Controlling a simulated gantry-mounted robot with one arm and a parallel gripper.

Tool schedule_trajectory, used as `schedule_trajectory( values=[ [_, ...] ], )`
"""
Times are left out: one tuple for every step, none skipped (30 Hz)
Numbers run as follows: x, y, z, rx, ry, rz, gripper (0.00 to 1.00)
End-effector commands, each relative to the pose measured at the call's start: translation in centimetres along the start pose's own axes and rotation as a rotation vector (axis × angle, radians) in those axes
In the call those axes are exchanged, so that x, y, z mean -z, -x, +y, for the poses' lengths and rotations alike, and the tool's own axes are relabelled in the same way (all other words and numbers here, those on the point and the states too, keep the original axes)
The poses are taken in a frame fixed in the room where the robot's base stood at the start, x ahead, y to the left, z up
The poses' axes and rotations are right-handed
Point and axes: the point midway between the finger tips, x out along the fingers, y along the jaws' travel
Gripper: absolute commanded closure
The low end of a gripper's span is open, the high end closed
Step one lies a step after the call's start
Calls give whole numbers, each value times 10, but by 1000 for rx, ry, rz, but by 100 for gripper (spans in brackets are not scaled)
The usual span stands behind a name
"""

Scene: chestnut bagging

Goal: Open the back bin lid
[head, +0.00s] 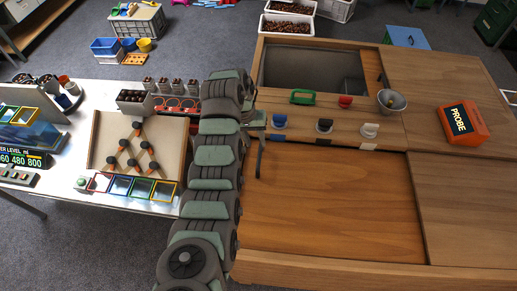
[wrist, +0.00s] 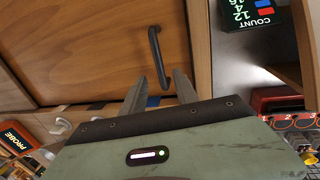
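The back bin (head: 315,70) shows as a dark grey rectangular recess at the back left of the wooden cabinet, with no lid across it. A small dark piece (head: 381,79) sits at its right edge, possibly the lid's handle. The front bin's wooden lid (head: 335,205) covers the front opening. Its black bar handle (head: 259,157) stands near its left edge and shows in the wrist view (wrist: 156,55). My gripper (wrist: 161,78) is open, with its fingers on either side of the handle's near end. I cannot tell whether they touch it. In the head view my arm partly hides my gripper.
Blue (head: 279,121), black (head: 324,126) and white (head: 369,130) knobs line the strip between the bins. A table with a wooden tray (head: 97,140) lies left of my arm.

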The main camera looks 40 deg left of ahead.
Motion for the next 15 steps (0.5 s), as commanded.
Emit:
schedule_trajectory(
  values=[
    [-2, -9, 1, -1, 0, -7, 64],
    [-2, -14, 0, 0, 0, -5, 64],
    [-2, -21, 0, 0, 0, -6, 64],
    [-1, -25, 0, 0, 0, -5, 64],
    [-1, -30, 0, 0, 0, -3, 64],
    [-1, -36, 0, 1, 0, -3, 64],
    [-1, -40, 0, 1, -1, -5, 64],
    [0, -43, 0, 1, -1, -3, 64],
    [1, -45, 0, 1, -1, 1, 64],
    [2, -48, 0, 1, -1, 3, 64],
    [1, -50, 0, 1, -1, 2, 64],
    [1, -53, 0, 1, -1, 0, 64],
    [1, -55, 0, 1, -1, 0, 64],
    [1, -56, 0, 1, -1, 0, 64],
    [1, -58, 0, 1, -1, 3, 64]
  ],
)
